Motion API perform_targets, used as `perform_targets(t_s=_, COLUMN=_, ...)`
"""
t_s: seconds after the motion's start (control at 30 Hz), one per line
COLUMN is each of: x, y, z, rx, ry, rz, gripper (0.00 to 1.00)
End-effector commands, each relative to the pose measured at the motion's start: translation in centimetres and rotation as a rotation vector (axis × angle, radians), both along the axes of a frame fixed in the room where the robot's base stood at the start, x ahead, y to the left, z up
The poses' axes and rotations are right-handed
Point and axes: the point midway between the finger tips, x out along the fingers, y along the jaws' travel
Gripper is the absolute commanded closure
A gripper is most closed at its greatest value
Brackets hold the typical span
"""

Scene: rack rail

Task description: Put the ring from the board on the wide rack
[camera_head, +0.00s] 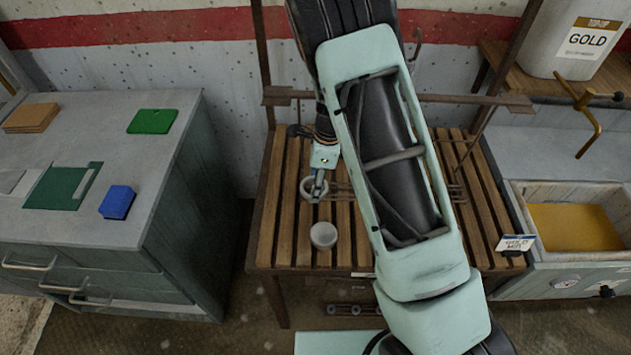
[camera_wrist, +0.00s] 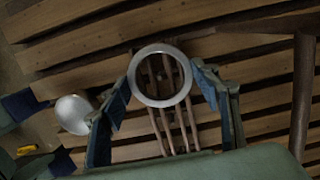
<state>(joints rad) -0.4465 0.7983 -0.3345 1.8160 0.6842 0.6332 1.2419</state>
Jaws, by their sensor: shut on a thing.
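A pale metal ring (camera_wrist: 160,47) sits between the two fingertips of my gripper (camera_wrist: 162,76) in the wrist view. The gripper is shut on it, with a finger at each side. In the head view, the ring (camera_head: 303,190) and my gripper (camera_head: 319,177) are over the left part of the slatted wooden bench. Thin brown rack rods (camera_wrist: 167,125) show below and through the ring. In the head view, rods (camera_head: 342,188) lie right of the ring and pass behind my arm. I cannot tell which rack they belong to, or the ring's height above them.
A pale round cup or disc (camera_head: 323,235) stands on the bench (camera_head: 275,225) in front of the ring. A brown frame (camera_head: 268,95) rises at the back. A grey cabinet (camera_head: 110,225) with coloured pads is left; a yellow-filled tray (camera_head: 575,227) is right. My arm hides the bench's middle.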

Motion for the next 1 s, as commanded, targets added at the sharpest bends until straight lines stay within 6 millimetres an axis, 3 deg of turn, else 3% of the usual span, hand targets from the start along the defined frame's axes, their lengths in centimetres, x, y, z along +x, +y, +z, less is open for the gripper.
perform_targets(t_s=0.03, x=0.0, y=0.0, z=0.0, rx=0.0, ry=0.0, rz=0.0, gripper=0.42)
perform_targets(t_s=0.2, x=0.0, y=0.0, z=0.0, rx=0.0, ry=0.0, rz=0.0, gripper=0.23)
perform_targets(t_s=0.57, x=0.0, y=0.0, z=0.3, rx=0.0, ry=0.0, rz=0.0, gripper=0.23)
perform_targets(t_s=1.0, x=0.1, y=-0.9, z=6.4, rx=0.001, ry=-0.003, rz=0.002, gripper=0.23)
